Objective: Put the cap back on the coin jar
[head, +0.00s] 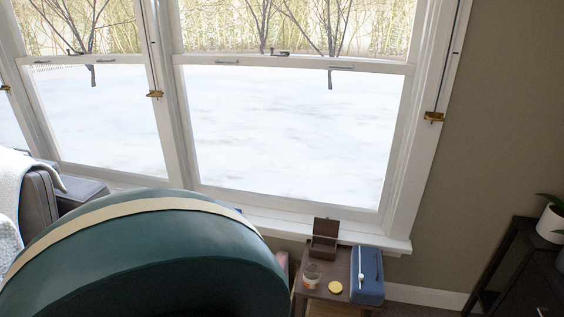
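A small clear jar (312,273) with something copper-coloured low in it stands on a small brown side table (318,292) below the window. A round yellow lid (335,287), which looks like the cap, lies on the table just to the right of the jar, apart from it. The jar's top looks uncovered, but it is small in view. Neither of my grippers shows in the head view.
A brown box with a raised lid (325,234) stands behind the jar. A blue case (367,275) with a pale handle stands at the table's right. A large teal rounded chair back (150,260) with a cream band fills the lower left. A dark shelf (520,265) with a potted plant (552,222) stands at right.

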